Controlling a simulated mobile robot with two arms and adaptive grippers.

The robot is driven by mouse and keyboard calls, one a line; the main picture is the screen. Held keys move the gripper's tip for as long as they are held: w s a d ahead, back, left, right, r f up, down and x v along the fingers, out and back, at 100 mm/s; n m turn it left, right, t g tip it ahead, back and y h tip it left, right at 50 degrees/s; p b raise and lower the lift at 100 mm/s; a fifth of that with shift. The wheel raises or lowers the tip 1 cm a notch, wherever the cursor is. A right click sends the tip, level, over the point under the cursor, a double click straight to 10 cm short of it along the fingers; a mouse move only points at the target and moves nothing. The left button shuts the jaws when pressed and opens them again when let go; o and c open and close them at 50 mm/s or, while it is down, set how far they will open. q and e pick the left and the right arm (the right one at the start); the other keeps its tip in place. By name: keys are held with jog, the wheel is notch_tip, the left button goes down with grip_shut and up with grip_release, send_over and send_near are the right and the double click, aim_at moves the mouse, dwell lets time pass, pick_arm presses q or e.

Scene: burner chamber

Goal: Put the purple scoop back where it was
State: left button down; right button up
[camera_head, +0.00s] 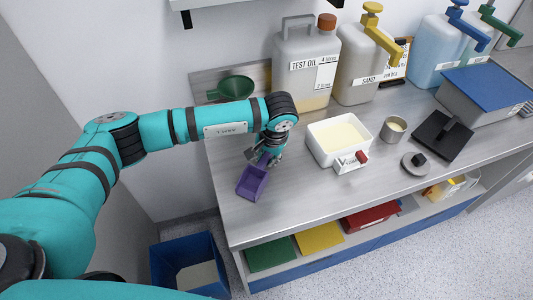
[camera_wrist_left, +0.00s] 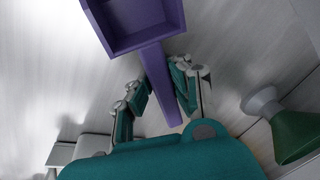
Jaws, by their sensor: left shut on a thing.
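The purple scoop (camera_head: 252,183) is at the left end of the metal counter, its open box-shaped bowl toward the front edge. My left gripper (camera_head: 266,156) is shut on its handle. In the left wrist view the scoop's bowl (camera_wrist_left: 135,22) is at the top and its handle runs down between the fingers of the gripper (camera_wrist_left: 158,92). I cannot tell whether the scoop touches the counter or is just above it. My right gripper is not in view.
A white tub (camera_head: 323,155) of pale contents stands right of the gripper. A green funnel (camera_head: 232,88) and the test oil canister (camera_head: 306,68) are behind. A metal cup (camera_head: 394,129) and a black device (camera_head: 441,136) are farther right. A blue bin (camera_head: 188,262) stands on the floor.

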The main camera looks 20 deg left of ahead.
pick_arm(q)
jog(key=shift+f+b, duration=0.25)
jog(key=shift+b, duration=0.1)
jog(key=c, duration=1.3)
grip_release()
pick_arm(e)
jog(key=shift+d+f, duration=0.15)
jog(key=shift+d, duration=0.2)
pick_arm(q)
jog(key=shift+r, duration=0.1)
jog(key=shift+r+p, duration=0.15)
jog(key=shift+p, duration=0.15)
jog(key=shift+d+r+b, duration=0.1)
jog(key=shift+r+b, duration=0.2)
jog(key=shift+b, duration=0.05)
jog(key=b+v, duration=0.3)
jog(key=v, duration=0.8)
jog(key=shift+r, duration=0.15)
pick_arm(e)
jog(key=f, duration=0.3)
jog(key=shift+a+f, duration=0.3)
